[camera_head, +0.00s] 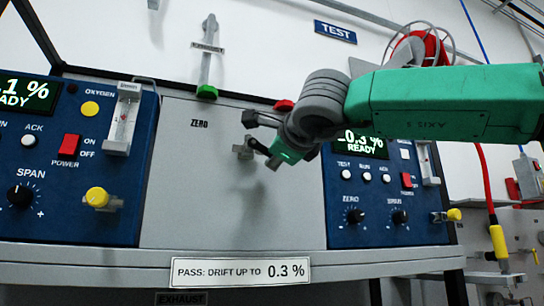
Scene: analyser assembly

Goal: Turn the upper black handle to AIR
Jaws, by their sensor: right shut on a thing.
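The upper black handle (257,146) is on a valve with a grey metal fitting (243,151), on the grey panel between two blue analysers. My right gripper (263,141) comes in from the right and is shut on the handle. The gripper hides part of the handle, so its exact angle is hard to tell. A ZERO label (199,124) is on the panel, up and left of the valve. No AIR label shows; the area right of the valve is covered by my gripper and arm. My left gripper is not in view.
The left analyser (70,190) and right analyser (375,225) flank the panel, with knobs and yellow valve handles projecting. A shelf edge with a PASS sign (240,271) runs below. The panel's lower part is clear.

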